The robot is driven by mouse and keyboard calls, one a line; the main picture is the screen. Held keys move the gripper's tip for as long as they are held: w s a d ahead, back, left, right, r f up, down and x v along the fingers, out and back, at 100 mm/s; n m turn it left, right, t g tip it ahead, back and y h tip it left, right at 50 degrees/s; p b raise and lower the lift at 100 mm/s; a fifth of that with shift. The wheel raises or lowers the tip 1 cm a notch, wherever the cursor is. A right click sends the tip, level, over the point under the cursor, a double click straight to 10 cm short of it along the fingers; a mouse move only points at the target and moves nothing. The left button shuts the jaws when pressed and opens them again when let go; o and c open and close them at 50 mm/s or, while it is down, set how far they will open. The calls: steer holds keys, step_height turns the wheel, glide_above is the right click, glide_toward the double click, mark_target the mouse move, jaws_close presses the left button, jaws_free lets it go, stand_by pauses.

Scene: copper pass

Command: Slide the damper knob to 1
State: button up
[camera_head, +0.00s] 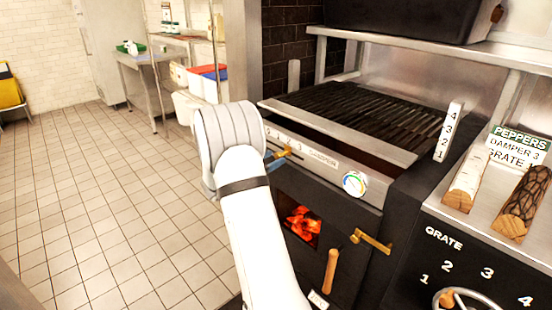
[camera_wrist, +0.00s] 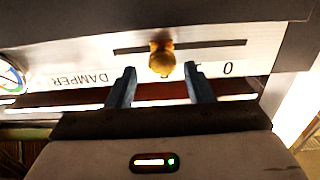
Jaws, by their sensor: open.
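The brass damper knob (camera_wrist: 161,57) sits in a dark horizontal slot on the steel DAMPER strip (camera_wrist: 88,80), seen upside down in the wrist view. The 0 (camera_wrist: 228,68) shows clearly; the adjoining figure is partly behind a finger. The knob stands one place past it, seemingly about 2, covering most of its figure. My gripper (camera_wrist: 160,66) is open, with its blue fingers either side of the knob and a gap to each. In the head view, the knob (camera_head: 283,152) shows beside my white wrist, which hides the gripper and part of the scale.
A round coloured dial (camera_head: 354,184) is right of the slot. Below are glowing coals (camera_head: 303,222), a wooden handle (camera_head: 330,270) and a brass latch (camera_head: 372,240). The grill grate (camera_head: 365,110) lies above. Wooden logs (camera_head: 466,183) rest on the right counter. Tiled floor is open at left.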

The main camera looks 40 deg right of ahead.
mark_target(277, 156)
steer(key=shift+w+d, duration=0.2)
steer(key=shift+d, duration=1.45)
jaws_close()
